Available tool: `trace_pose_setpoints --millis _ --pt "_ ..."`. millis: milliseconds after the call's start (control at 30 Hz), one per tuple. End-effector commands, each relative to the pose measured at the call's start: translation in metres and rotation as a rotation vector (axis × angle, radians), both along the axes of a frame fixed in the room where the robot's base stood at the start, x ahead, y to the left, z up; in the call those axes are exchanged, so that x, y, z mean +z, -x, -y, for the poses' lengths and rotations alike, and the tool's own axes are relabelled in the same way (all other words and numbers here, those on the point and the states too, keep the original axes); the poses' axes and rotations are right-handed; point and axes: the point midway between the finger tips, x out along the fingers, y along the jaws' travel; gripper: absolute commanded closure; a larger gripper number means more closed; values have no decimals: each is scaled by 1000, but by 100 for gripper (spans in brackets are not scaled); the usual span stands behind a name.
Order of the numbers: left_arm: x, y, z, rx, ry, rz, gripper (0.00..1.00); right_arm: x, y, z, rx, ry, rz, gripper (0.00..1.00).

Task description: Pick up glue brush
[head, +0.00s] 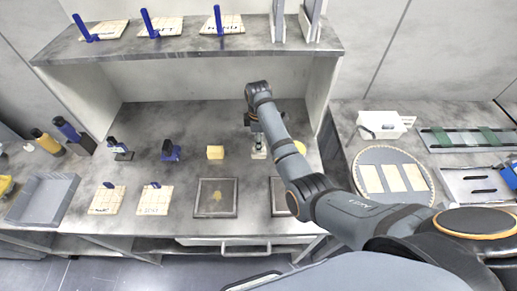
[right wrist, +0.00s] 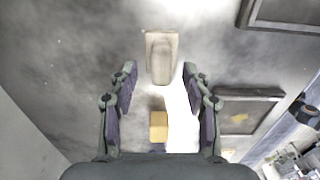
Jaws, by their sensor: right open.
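A pale beige oblong piece (head: 258,153) with a raised narrower top lies on the bench; I cannot tell for certain that it is the glue brush. It also shows in the right wrist view (right wrist: 161,55), ahead of and between the fingers. My right gripper (head: 256,132) is above it, pointing down; in the right wrist view my right gripper (right wrist: 160,72) is open, with nothing between its fingers. Dark-handled tools, one upright (head: 120,149) and one blue (head: 170,151), stand to the left. My left gripper is not in view.
A yellow block (head: 215,152) sits left of my right gripper. A dark framed tray (head: 233,212) and two labelled wooden tiles are nearer the front. A shelf (head: 270,48) overhangs behind. A round platen (head: 424,196) lies on the right bench.

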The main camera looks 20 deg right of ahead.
Motion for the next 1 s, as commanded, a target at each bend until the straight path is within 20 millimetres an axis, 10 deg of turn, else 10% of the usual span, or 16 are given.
trace_pose_setpoints --millis 433,800,1000 --pt "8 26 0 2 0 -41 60 -31 1 1 0 0 1 51" --pt "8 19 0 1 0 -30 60 -31 1 1 0 0 1 100" --pt "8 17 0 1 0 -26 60 -31 1 1 0 0 1 100"
